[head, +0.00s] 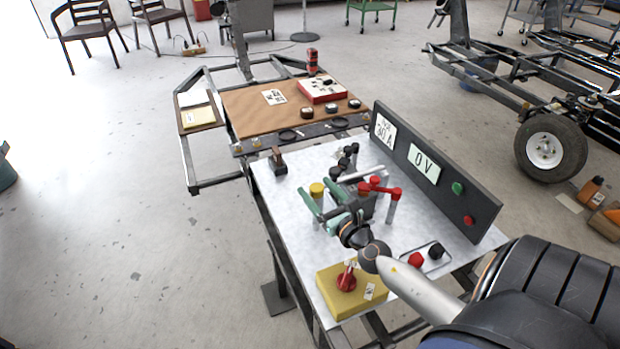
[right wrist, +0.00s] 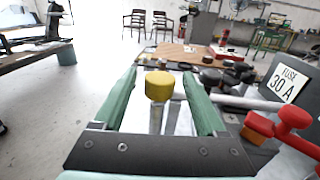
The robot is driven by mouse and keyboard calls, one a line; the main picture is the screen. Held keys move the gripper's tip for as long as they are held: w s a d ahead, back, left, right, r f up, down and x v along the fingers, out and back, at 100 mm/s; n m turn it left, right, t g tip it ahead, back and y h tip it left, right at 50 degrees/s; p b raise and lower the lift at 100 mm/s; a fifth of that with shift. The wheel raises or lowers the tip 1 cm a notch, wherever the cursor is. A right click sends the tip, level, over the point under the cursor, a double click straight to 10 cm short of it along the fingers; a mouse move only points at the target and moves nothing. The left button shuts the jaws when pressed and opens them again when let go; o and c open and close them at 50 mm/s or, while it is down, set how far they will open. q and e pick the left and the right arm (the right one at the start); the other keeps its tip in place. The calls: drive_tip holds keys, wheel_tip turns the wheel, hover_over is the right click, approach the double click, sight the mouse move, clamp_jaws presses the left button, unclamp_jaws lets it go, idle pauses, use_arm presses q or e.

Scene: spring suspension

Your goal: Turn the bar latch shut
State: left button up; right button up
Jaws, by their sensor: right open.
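A yellow knob (head: 317,188) on a grey post stands on the metal-topped table. My right gripper (head: 316,196) is open around it, one green finger on each side. In the right wrist view the yellow knob (right wrist: 159,86) shows between the fingers (right wrist: 159,76), with gaps at both sides. A pale bar (head: 364,173) lies nearly level just beyond; in the right wrist view the bar (right wrist: 245,102) runs right from behind a finger. I cannot tell whether the bar joins the knob's post. A red lever (head: 386,190) stands right of the gripper. My left gripper is out of view.
A dark panel with displays (head: 450,195) borders the table's right side. A yellow box with a red knob (head: 331,299) and a small tray (head: 436,264) lie in front. Black knobs (head: 348,152) stand behind the bar. A brown-topped bench (head: 240,105) adjoins the far end.

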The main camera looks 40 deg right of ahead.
sight(313, 185)
drive_tip(key=shift+w+d, duration=0.2)
drive_tip(key=shift+w, duration=0.75)
drive_tip(key=shift+w+d, duration=0.15)
drive_tip(key=shift+w, duration=0.8)
clamp_jaws()
